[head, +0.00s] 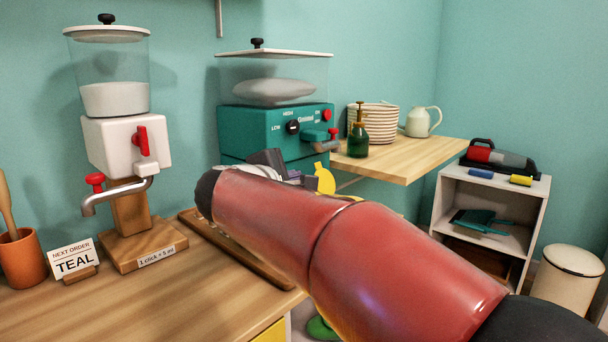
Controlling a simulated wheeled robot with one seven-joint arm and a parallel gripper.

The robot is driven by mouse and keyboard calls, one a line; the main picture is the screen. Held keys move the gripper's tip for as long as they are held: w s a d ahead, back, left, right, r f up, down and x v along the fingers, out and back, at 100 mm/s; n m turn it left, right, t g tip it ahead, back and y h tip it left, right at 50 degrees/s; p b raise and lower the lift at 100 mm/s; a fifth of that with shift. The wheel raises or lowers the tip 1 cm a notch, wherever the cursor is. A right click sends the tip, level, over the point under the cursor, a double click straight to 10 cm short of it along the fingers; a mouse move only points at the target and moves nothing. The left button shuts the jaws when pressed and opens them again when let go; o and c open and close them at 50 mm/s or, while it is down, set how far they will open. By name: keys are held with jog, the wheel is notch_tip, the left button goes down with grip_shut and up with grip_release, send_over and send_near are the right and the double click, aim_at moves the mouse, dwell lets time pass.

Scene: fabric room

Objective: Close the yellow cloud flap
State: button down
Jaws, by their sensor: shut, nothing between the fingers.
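A small yellow piece with a rounded, bumpy outline (325,179) stands below the teal machine's tap, just beyond my red arm. It looks like the cloud flap, but its lower part is hidden by the arm. Whether it is open or closed cannot be told. My gripper (284,170) shows only as grey parts behind the arm, in front of the teal machine (262,127) and left of the yellow piece. It is shut and empty. My arm hides most of it, and I cannot tell whether it touches anything.
A wooden shelf (400,160) carries a green pump bottle (358,135), a ribbed basket (377,122) and a jug (420,122). A white cabinet (485,190) stands right.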

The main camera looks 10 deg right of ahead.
aim_at(323, 180)
jog(key=x, duration=0.3)
jog(key=p+x, duration=0.1)
jog(key=x, duration=0.2)
jog(key=w+a+r+x, duration=0.1)
jog(key=x, duration=0.3)
jog(key=shift+d, duration=0.1)
jog(key=shift+s+d+t+b, duration=0.15)
jog(key=shift+t+b, duration=0.15)
jog(key=shift+b, duration=0.15)
